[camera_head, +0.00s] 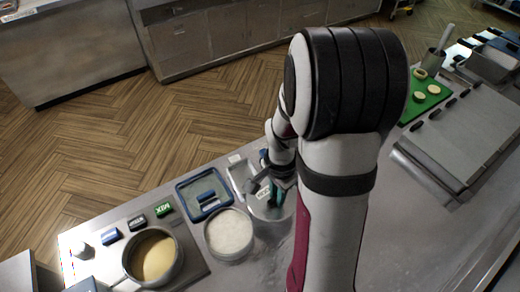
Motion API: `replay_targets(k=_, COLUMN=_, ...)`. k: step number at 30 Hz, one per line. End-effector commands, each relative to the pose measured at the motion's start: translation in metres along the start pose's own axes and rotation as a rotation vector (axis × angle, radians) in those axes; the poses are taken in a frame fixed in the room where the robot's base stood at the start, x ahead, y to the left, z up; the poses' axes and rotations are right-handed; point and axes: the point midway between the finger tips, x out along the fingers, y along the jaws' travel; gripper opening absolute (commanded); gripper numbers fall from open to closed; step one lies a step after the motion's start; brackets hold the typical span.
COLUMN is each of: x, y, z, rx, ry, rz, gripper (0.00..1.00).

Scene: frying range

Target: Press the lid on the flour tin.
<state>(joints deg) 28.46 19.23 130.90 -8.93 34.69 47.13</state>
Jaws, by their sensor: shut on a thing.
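My gripper (273,196) points down over a round grey tin (268,211) with a pale label, just left of my arm's column. It is shut on a small dark teal thing at the tin's top, largely hidden by the jaws. I cannot tell whether this is the lid's grip or how the lid sits on the rim. My arm hides the tin's right side. A round container of white powder (229,235), which looks like flour, stands open to the left of the tin, close to it.
A blue-rimmed tray (184,197) with a blue block and a white tray (236,172) lie behind. A pan of yellowish batter (154,256) and several small labelled blocks stand left. A green board (432,92) with pale rounds lies far right.

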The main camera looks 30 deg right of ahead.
Motion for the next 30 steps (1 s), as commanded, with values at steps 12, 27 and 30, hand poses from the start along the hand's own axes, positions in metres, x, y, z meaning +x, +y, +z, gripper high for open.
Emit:
replay_targets(k=12, x=-0.056, y=-0.01, z=0.125, rx=-0.484, ry=0.001, rz=-0.003, gripper=0.0)
replay_targets(k=27, x=-0.003, y=-0.009, z=0.128, rx=-0.495, ry=-0.001, rz=0.001, gripper=0.0)
replay_targets(k=30, x=0.003, y=-0.009, z=0.128, rx=-0.495, ry=0.0, rz=0.001, gripper=0.0)
